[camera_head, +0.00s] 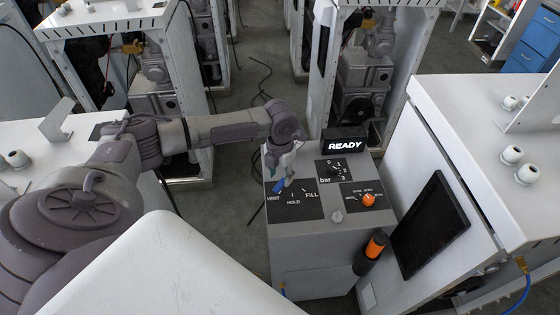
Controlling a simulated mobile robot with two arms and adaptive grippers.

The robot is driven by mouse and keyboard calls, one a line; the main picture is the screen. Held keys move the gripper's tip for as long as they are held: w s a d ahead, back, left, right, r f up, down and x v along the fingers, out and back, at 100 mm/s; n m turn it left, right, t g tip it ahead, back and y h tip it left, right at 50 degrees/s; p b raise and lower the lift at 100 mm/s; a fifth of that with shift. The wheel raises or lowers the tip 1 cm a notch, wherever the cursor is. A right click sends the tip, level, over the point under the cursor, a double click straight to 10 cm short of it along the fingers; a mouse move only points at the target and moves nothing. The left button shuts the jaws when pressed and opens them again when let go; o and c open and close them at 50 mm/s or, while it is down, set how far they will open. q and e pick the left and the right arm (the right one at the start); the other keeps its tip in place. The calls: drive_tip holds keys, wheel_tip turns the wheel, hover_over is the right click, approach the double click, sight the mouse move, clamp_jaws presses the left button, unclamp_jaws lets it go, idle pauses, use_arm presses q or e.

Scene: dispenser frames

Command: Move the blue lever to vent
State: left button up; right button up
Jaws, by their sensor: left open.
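The control box (300,262) stands in the middle, with a black panel (310,208) on top marked VENT at left, HOLD at the front and FILL at right. The blue lever (279,187) shows in part at the panel's upper left, near the VENT mark; its exact setting is hard to tell. My left gripper (285,181) reaches down over the panel from behind, open, right at the lever. The fingers hide part of the lever, and I cannot tell whether they touch it. My right gripper is out of view.
White dispenser cabinets stand on both sides.

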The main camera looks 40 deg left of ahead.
sight(280, 183)
use_arm(q)
wheel_tip(280, 183, up, 9)
drive_tip(key=shift+r, duration=0.15)
idle(0.6)
